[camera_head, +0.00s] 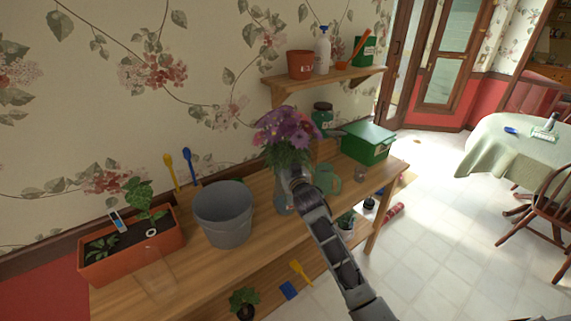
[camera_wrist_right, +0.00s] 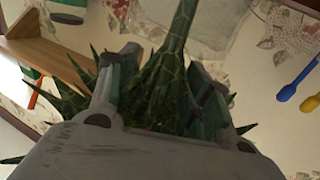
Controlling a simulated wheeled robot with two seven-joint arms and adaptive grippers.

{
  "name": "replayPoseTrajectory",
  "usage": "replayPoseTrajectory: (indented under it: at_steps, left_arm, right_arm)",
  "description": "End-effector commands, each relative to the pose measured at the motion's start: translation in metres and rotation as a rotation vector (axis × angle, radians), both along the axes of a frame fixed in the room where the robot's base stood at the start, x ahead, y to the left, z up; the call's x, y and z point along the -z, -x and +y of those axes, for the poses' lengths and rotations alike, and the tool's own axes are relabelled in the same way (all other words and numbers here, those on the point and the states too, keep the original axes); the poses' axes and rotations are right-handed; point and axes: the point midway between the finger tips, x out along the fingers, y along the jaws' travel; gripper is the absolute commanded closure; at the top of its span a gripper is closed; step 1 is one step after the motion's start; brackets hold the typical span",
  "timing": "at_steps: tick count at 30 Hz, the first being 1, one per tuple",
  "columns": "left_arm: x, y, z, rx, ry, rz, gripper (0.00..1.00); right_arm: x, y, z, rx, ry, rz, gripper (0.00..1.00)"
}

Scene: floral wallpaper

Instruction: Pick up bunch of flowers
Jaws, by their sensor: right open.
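The bunch of flowers (camera_head: 286,132) has purple and pink blooms. It stands upright on the wooden table, above what looks like a clear glass vase (camera_head: 283,202), partly hidden by my arm. My right gripper (camera_head: 292,176) is at the green stems, just below the blooms. In the right wrist view the green stems (camera_wrist_right: 178,50) run between the two fingers of the gripper (camera_wrist_right: 162,84), which are apart. Whether the fingers touch the stems cannot be told. My left gripper is not in view.
A grey bucket (camera_head: 224,220) stands left of the flowers and an orange planter (camera_head: 130,250) further left. A green watering can (camera_head: 327,180) is close on the right, with a green box (camera_head: 368,142) beyond. A wall shelf (camera_head: 330,78) hangs above.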

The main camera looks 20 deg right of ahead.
Motion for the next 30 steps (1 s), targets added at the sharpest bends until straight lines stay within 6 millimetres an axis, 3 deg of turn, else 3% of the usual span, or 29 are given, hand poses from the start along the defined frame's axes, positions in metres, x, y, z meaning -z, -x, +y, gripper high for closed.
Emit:
replayPoseTrajectory:
  at_steps: [11,22,30]
  left_arm:
    - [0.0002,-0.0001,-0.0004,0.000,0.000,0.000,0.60]
    - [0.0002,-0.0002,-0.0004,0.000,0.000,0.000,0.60]
    - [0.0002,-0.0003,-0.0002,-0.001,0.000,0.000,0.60]
  right_arm:
    - [0.0001,0.0002,0.0000,0.000,0.000,0.000,0.52]
    - [-0.0001,0.0002,-0.0001,0.000,0.001,0.000,1.00]
    - [-0.0011,0.0002,-0.0001,0.000,0.001,-0.002,1.00]
